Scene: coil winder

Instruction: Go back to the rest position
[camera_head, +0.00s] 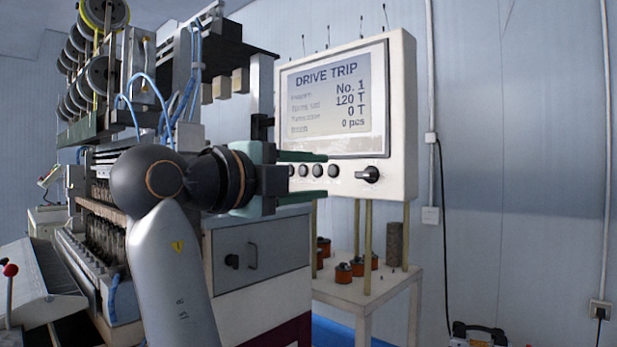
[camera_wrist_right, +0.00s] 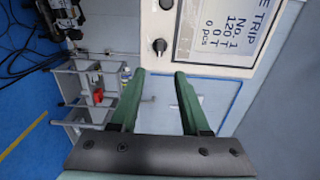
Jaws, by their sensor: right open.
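My right gripper (camera_head: 322,164) is raised in front of the coil winder, with its green fingers pointing right, just in front of the lower part of the control panel (camera_head: 405,110). In the right wrist view, the two green fingers of the gripper (camera_wrist_right: 160,78) stand apart with nothing between them. The panel's screen (camera_head: 335,100) reads "DRIVE TRIP", and a row of round buttons and a black knob (camera_head: 368,174) sit below it. In the wrist view the knob (camera_wrist_right: 160,45) shows beyond the fingertips. The left gripper is not in view.
The coil winder (camera_head: 250,265) fills the left side, with several wheels on top. A small table (camera_head: 385,285) under the panel holds several orange-and-black parts (camera_head: 344,273) and a dark cylinder (camera_head: 395,243). A red-knobbed lever (camera_head: 10,270) is at far left.

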